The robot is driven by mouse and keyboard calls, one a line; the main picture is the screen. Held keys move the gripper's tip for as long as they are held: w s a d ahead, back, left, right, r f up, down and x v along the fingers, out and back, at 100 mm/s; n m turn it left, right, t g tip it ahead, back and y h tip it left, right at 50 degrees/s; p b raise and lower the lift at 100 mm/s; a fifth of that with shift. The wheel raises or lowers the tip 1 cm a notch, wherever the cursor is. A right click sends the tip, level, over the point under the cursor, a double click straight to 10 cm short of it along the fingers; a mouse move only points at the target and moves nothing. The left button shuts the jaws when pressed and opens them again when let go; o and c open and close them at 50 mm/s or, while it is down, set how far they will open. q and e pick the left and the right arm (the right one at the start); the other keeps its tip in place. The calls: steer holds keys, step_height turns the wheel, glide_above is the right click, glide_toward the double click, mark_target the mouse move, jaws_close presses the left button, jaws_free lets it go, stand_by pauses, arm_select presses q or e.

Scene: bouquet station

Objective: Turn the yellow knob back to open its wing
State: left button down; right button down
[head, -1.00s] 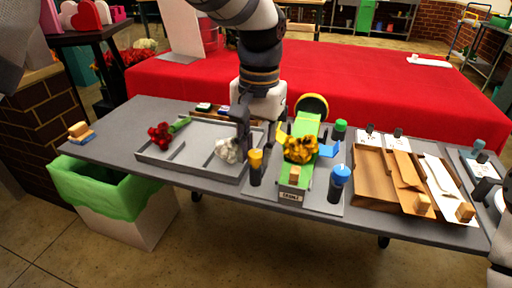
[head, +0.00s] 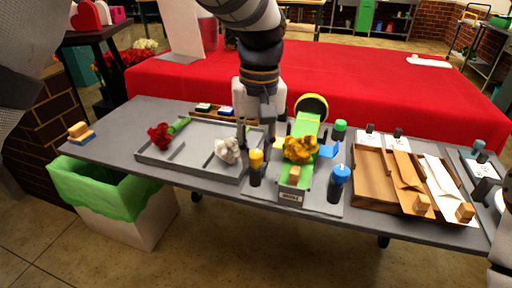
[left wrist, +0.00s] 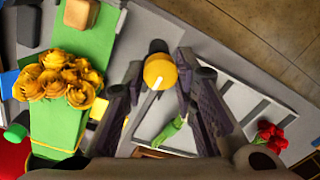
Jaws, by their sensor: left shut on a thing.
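The yellow knob (head: 256,157) stands on a dark post at the left front of the green bouquet stand (head: 305,183). In the left wrist view the round yellow knob (left wrist: 160,71), with a white line on top, sits between my fingertips. My left gripper (head: 256,146) is shut on it from above. The yellow wing (head: 278,143) shows at the stand's left side, lying low and partly hidden; a strip of it also shows in the left wrist view (left wrist: 100,108). Yellow flowers (head: 300,149) lie on the green stand. My right gripper is out of view.
The blue knob (head: 340,171) and blue wing (head: 329,150) are at the stand's right. A grey tray (head: 200,174) on the left holds a white flower (head: 227,151) and red flowers (head: 160,135). A brown tray (head: 372,190) stands on the right.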

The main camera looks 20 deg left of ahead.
mark_target(258, 153)
arm_select(q)
steer(key=shift+f, duration=0.1)
stand_by(0.3)
steer(key=c, duration=1.3)
jaws_free()
step_height(258, 153, up, 12)
steer(key=shift+d, duration=0.2)
steer(key=shift+w, duration=0.1)
